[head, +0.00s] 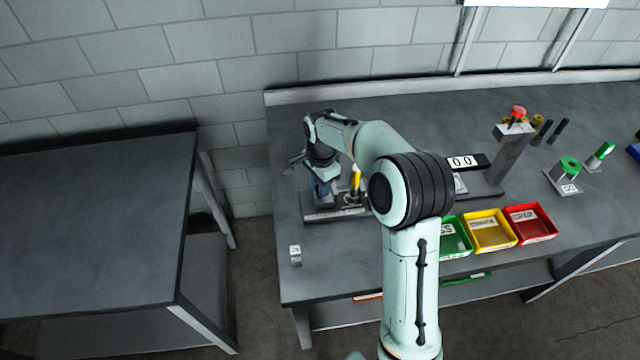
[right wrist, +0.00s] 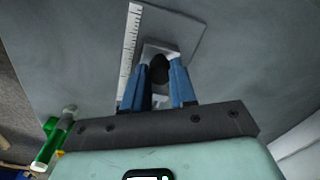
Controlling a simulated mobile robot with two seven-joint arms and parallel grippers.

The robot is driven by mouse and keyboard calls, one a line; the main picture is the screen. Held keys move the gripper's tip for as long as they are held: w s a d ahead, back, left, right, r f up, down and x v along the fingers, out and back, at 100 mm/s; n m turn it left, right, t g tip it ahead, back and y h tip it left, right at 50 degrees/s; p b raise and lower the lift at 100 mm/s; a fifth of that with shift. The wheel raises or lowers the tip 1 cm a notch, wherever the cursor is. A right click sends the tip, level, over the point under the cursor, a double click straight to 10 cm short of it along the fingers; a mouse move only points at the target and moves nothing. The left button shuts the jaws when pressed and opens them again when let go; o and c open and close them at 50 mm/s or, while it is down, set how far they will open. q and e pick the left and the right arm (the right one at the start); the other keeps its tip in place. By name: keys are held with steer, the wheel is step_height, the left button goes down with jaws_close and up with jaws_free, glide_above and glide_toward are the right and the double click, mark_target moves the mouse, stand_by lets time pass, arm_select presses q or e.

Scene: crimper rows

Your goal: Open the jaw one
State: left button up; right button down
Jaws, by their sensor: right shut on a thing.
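My right gripper (head: 322,192) reaches down over a bench fixture at the left end of the bench. The fixture has a dark base plate (head: 318,216) and a yellow upright part (head: 355,181) just right of the fingers. In the right wrist view my right gripper's blue fingers (right wrist: 158,80) are shut on a dark rounded knob (right wrist: 158,68), which is partly hidden between them. A pale metal piece surrounds the knob. My arm covers part of the fixture, and I cannot tell how its jaw stands. My left gripper is not in view.
A ruler strip (right wrist: 131,45) lies beside the fingers. A small white block (head: 295,254) sits near the bench's left front. Green (head: 452,238), yellow (head: 489,231) and red (head: 530,222) trays, a counter (head: 468,162) and a red-topped post (head: 510,148) stand to the right.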

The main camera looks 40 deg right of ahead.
steer(key=shift+d, duration=0.1)
steer(key=c, duration=0.9)
jaws_free()
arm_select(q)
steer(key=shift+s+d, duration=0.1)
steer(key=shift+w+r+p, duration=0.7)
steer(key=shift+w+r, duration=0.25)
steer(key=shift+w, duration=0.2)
arm_select(e)
step_height(320, 180, up, 14)
steer(key=shift+s+f, duration=0.25)
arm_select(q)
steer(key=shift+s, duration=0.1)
arm_select(e)
steer(key=shift+f, duration=0.15)
